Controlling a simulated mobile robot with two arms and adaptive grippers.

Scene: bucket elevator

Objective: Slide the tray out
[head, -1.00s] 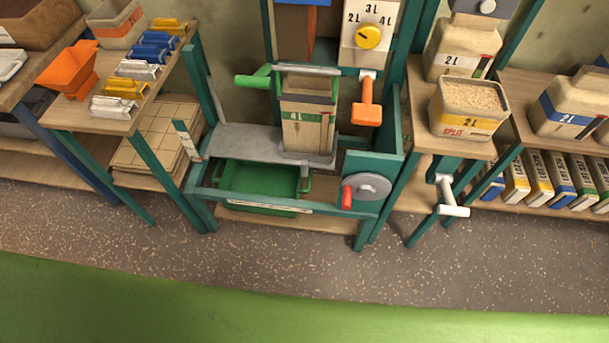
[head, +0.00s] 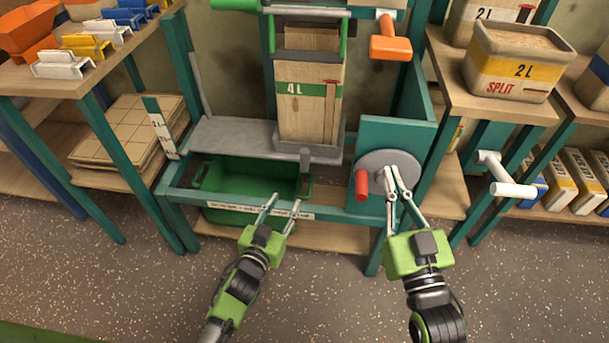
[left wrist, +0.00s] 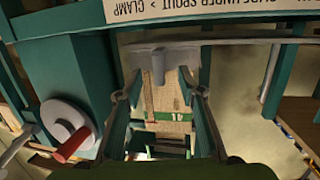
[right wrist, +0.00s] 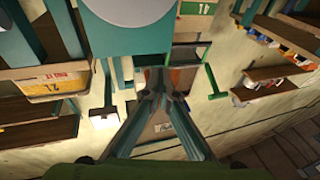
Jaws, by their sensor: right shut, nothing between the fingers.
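The green tray (head: 245,183) sits low inside the teal frame, behind its labelled front rail (head: 232,208). Its near side is partly hidden by the rail. My left gripper (head: 284,203) is open and empty at the front rail, near the tray's right front. Its spread fingers also show in the left wrist view (left wrist: 160,95). My right gripper (head: 390,170) is shut and empty, in front of the grey disc (head: 375,168) with the red handle (head: 361,184); I cannot tell whether it touches the disc. Its fingertips show together in the right wrist view (right wrist: 163,75).
A 4L wooden container (head: 300,105) stands on a grey base above the tray. A grey shelf plate (head: 235,138) lies left of it. An orange handle (head: 390,45) is above, and a white crank (head: 505,180) is at right. The floor in front is clear.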

